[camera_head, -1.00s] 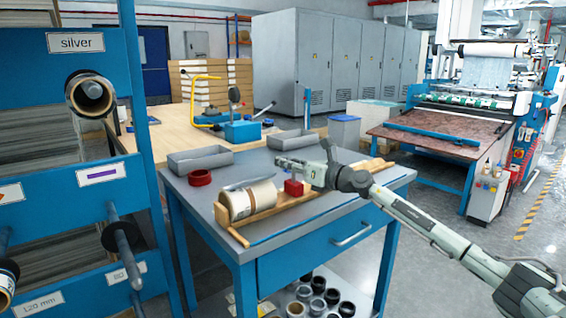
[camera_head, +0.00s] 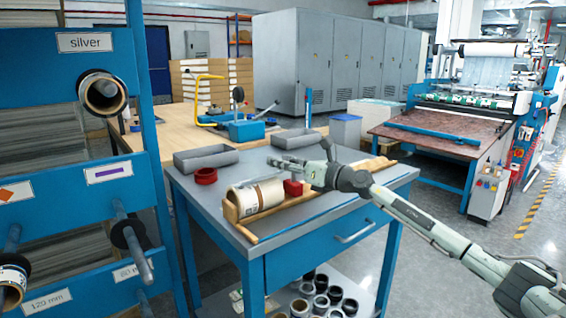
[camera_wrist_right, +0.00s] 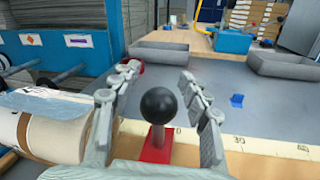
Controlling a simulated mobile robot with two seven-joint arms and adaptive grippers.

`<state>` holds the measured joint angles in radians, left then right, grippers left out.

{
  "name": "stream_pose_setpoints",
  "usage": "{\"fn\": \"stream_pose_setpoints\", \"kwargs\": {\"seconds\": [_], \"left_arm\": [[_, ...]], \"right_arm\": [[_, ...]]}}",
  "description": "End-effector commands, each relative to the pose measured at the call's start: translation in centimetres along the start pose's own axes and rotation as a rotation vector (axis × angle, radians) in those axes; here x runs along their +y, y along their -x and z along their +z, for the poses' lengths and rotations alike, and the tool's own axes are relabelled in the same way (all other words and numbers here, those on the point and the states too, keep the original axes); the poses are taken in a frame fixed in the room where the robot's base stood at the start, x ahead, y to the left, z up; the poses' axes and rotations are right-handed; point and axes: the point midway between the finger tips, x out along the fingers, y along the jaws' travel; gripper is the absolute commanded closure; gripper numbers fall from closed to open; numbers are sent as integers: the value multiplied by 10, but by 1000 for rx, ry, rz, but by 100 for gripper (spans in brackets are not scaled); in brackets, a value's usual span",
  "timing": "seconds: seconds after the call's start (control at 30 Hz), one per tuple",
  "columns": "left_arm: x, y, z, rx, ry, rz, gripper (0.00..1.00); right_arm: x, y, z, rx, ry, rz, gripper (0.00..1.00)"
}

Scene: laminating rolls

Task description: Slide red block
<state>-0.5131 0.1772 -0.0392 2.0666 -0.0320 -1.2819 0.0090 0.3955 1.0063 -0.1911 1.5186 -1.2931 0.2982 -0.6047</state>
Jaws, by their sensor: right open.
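The red block (camera_head: 293,188) sits on the wooden ruled rail (camera_head: 318,196) beside the right end of a white and tan roll (camera_head: 258,196). In the right wrist view the block (camera_wrist_right: 157,148) carries a black ball knob (camera_wrist_right: 158,105). My right gripper (camera_wrist_right: 160,75) is open, with its fingers on either side of the knob and a visible gap to each. In the head view the right gripper (camera_head: 286,163) is over the block and hides the knob. My left gripper is not in view.
A red ring (camera_head: 205,176) and two grey trays (camera_head: 206,159) (camera_head: 295,139) stand on the table behind the rail. A small blue piece (camera_wrist_right: 237,100) lies on the grey top. A blue rack (camera_head: 75,130) with rolls stands at the left.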

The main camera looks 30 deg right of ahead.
Motion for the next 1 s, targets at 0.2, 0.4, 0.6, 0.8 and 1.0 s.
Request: {"fn": "stream_pose_setpoints", "kwargs": {"seconds": [0.2, 0.4, 0.6, 0.8, 1.0], "left_arm": [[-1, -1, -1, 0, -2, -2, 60], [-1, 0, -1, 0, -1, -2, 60], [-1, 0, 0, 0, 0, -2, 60], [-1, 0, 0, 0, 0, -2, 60], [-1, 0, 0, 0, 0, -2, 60]], "right_arm": [[0, 2, 0, 0, 0, 0, 54], [-1, 23, -2, 4, 1, -1, 54], [0, 54, -3, 4, -2, -1, 54], [0, 83, -3, 4, -2, 0, 54], [0, 107, -2, 2, -3, 0, 54]]}}
